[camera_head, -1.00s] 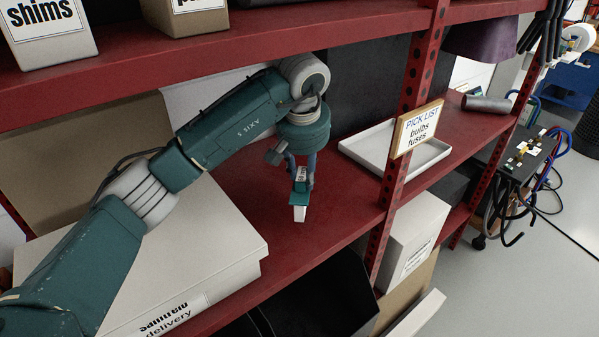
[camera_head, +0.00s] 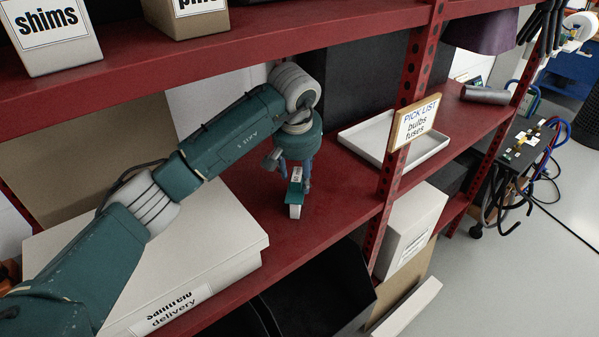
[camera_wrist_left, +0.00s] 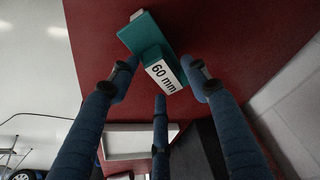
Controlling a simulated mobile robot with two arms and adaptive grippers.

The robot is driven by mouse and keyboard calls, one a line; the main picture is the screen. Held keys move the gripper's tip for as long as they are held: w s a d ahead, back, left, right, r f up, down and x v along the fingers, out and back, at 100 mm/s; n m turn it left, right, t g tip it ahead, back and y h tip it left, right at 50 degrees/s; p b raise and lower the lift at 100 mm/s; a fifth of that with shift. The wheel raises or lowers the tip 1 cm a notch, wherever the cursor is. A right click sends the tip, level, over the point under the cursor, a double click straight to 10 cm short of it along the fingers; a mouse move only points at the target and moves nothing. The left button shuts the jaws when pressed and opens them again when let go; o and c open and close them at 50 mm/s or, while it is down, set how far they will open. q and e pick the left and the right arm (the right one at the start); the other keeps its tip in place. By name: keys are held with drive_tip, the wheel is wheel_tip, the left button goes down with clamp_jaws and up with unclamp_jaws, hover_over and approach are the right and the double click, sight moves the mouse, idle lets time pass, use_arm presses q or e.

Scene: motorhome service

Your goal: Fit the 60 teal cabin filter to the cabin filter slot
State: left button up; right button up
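The teal cabin filter (camera_head: 295,189) has a white block part and stands on the red shelf (camera_head: 335,205). In the left wrist view the filter (camera_wrist_left: 145,33) shows a teal plate and a white label reading "60 mm". My left gripper (camera_head: 293,180) is over it, pointing down. In the left wrist view the fingers of the left gripper (camera_wrist_left: 160,78) are spread around the filter's near end, with a small gap visible at the right finger. Whether any finger touches it is hard to tell.
A large pale delivery box (camera_head: 205,240) lies left of the filter. A white tray (camera_head: 425,148) and a red post with a pick-list sign (camera_head: 414,122) stand to the right. The upper shelf (camera_head: 250,40) runs above my left arm.

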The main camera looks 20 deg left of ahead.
use_arm(q)
drive_tip(key=shift+r, duration=0.1)
drive_tip(key=shift+r, duration=0.15)
drive_tip(key=shift+b+v, duration=0.4)
drive_tip(key=shift+v, duration=0.85)
drive_tip(key=s+d+b, duration=0.1)
drive_tip(key=s+b, duration=0.2)
drive_tip(key=s, duration=0.9)
drive_tip(key=shift+d+b, duration=0.25)
drive_tip(key=shift+b, duration=0.05)
drive_tip(key=shift+r, duration=0.1)
